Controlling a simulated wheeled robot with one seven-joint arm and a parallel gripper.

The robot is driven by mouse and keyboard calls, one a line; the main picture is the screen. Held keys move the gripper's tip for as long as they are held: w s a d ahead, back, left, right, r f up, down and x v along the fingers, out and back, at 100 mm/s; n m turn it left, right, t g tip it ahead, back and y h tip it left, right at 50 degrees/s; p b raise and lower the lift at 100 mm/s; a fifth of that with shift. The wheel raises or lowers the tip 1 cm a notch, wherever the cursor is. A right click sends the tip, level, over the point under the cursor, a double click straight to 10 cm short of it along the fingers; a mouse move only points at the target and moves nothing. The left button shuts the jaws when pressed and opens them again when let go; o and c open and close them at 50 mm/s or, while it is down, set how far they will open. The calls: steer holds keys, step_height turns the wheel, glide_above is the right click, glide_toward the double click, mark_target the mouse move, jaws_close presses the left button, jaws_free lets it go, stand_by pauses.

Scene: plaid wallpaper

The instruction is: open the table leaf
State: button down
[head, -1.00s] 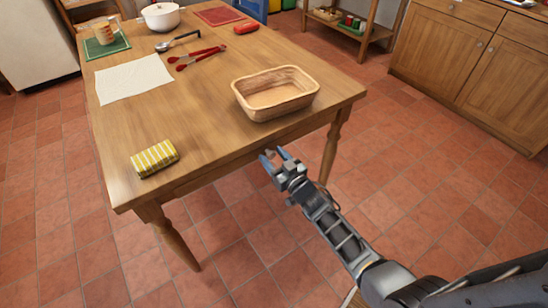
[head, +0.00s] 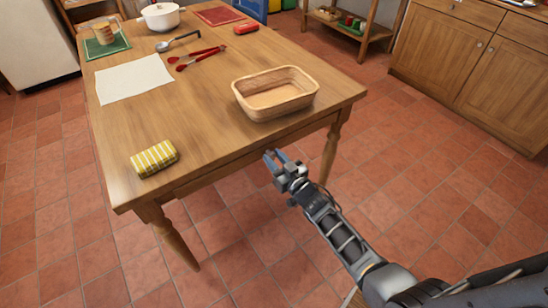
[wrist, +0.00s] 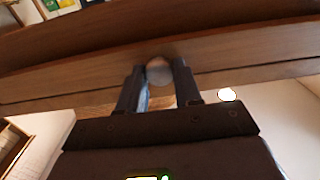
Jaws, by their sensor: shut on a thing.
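The wooden table (head: 205,140) fills the left and middle of the head view. Its near edge and the apron below it face me. My gripper (head: 276,156) is at that near side, below the basket. In the wrist view, a small round knob (wrist: 159,70) is between the two fingers of my gripper (wrist: 160,78), which are shut on it. The knob sits against a long wooden front (wrist: 240,75) under the table edge. In the head view the knob is hidden by the gripper. No leaf is seen standing out from the table.
A white cloth (head: 133,79), red tongs (head: 198,58) and a white pot (head: 160,17) lie farther back. The tiled floor (head: 430,175) on the right is clear.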

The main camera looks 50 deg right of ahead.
steer(key=p+v, duration=0.2)
steer(key=v, duration=2.6)
steer(key=shift+r, duration=0.15)
steer(key=c, duration=0.8)
jaws_free()
steer(key=shift+b+v, duration=0.55)
steer(key=shift+v, duration=3.4)
steer(key=a+r+n+g+y, duration=0.1)
steer(key=a+r, duration=0.3)
steer(key=r, duration=0.4)
steer(key=s+a+r+n+y, duration=0.1)
steer(key=a+r, duration=0.3)
steer(key=r, duration=0.5)
steer(key=s+a+r+n+g+y, duration=0.1)
steer(key=a+r+y, duration=0.2)
steer(key=r, duration=0.5)
steer(key=shift+s+a+r+g, duration=0.1)
steer(key=shift+a+r+g, duration=0.05)
steer(key=shift+a, duration=0.25)
steer(key=shift+a+r+g, duration=0.1)
steer(key=shift+a+g, duration=0.05)
steer(key=shift+a, duration=0.3)
